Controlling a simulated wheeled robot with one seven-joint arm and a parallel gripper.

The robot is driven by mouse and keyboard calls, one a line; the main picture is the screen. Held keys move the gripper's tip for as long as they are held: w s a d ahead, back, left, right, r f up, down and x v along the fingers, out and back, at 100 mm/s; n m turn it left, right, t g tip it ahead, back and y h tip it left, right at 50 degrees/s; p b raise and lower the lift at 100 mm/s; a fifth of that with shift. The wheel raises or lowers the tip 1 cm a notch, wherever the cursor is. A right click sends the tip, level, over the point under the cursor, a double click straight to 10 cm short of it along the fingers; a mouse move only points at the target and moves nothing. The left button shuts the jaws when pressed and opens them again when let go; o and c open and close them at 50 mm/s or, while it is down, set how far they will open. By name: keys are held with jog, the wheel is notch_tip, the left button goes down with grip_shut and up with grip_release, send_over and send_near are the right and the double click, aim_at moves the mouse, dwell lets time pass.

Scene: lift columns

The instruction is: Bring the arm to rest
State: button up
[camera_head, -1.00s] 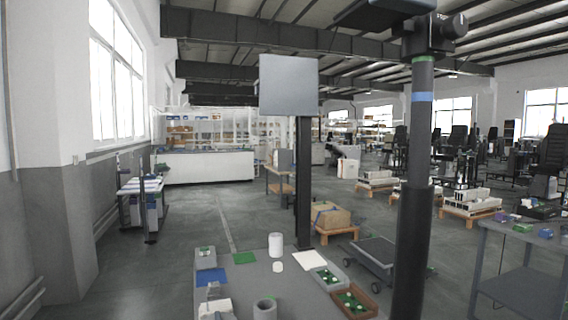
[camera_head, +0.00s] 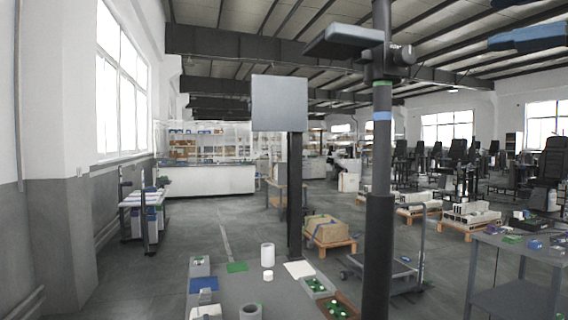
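Two dark pieces reach in at the top right corner, the lower one blue-grey (camera_head: 528,39). They may be part of my arm or gripper, but they are cut off by the picture edge. I cannot tell whether the gripper is open or shut, and nothing held is visible. A dark lift column (camera_head: 378,240) with green and blue rings stands close in front, right of centre. A clamp and a flat plate (camera_head: 345,40) sit near its top.
A grey table (camera_head: 225,296) at the lower centre holds a white cylinder (camera_head: 267,255), a blue mat (camera_head: 204,284) and small bins (camera_head: 318,287). A post with a grey panel (camera_head: 280,103) rises behind it. A cart (camera_head: 390,270) and grey workbench (camera_head: 518,262) stand to the right. Open floor lies left.

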jog(key=w+f+m+t+h, duration=0.25)
jog(key=f+m, duration=0.55)
jog(key=f, duration=0.9)
jog(key=w+f+m+t+h, duration=0.2)
jog(key=f+m+h, duration=0.2)
jog(key=f+m, duration=0.9)
jog(key=s+a+f+m+g+h, duration=0.1)
jog(key=s+a+f+m+h, duration=0.15)
jog(key=s+f, duration=0.95)
jog(key=s+a+f+m+g+h, duration=0.1)
jog(key=s+f+g+h, duration=0.15)
jog(key=s+f, duration=1)
jog(key=s+a+f, duration=0.1)
jog(key=s+a, duration=0.1)
jog(key=s, duration=1.5)
jog(key=shift+a+f+g, duration=0.2)
jog(key=shift+f+g, duration=0.1)
jog(key=shift+f, duration=0.05)
